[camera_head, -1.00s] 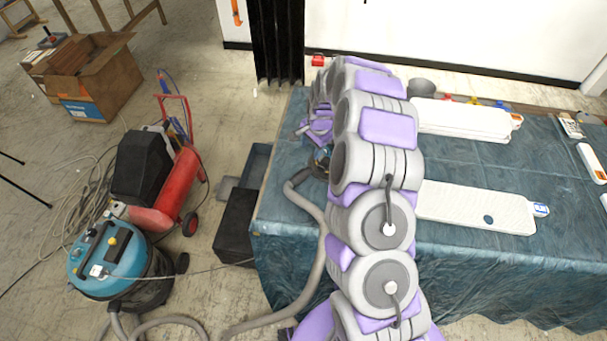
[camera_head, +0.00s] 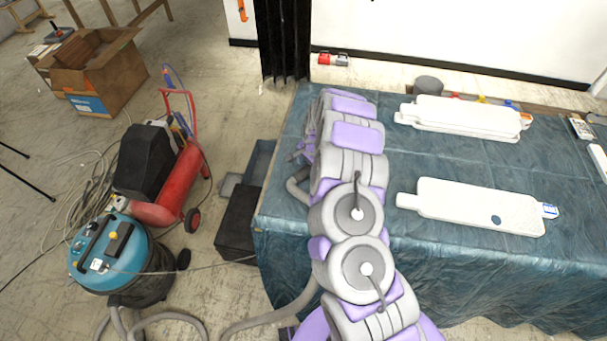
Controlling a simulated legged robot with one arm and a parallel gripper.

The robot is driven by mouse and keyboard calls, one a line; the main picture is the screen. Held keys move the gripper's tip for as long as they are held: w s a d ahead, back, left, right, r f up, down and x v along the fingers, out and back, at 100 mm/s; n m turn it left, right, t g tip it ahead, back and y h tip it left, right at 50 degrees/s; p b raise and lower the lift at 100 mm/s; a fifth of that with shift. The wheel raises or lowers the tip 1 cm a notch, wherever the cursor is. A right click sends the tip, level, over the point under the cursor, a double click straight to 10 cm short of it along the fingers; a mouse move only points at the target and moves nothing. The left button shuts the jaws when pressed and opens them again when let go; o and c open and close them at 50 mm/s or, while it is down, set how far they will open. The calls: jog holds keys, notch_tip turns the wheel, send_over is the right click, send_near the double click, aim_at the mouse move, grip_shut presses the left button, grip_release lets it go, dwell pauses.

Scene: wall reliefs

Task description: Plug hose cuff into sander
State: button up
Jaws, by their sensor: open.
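The grey hose (camera_head: 265,322) runs from the blue vacuum (camera_head: 110,255) along the floor and up the near-left side of the table. Its upper end (camera_head: 297,186) lies on the cloth by the left edge and passes behind my arm, so the cuff is hidden. I cannot make out the sander; my arm covers that part of the table. My gripper (camera_head: 301,150) shows only in part, to the left of my arm, low over the table's left end. Its fingertips are mostly hidden, and I see nothing held in it.
The table has a dark teal cloth (camera_head: 350,235). White long boards (camera_head: 480,205) lie right of my arm, with more boards (camera_head: 465,115) behind. A grey cup (camera_head: 428,85) stands at the back. Black boxes (camera_head: 238,225) and a red compressor (camera_head: 178,185) stand left on the floor.

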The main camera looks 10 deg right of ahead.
aim_at(307, 169)
jog(key=f, duration=0.3)
jog(key=shift+w+a+f+b, duration=0.1)
jog(key=shift+w+a+b, duration=0.1)
jog(key=shift+a+b, duration=0.1)
jog(key=c, duration=0.8)
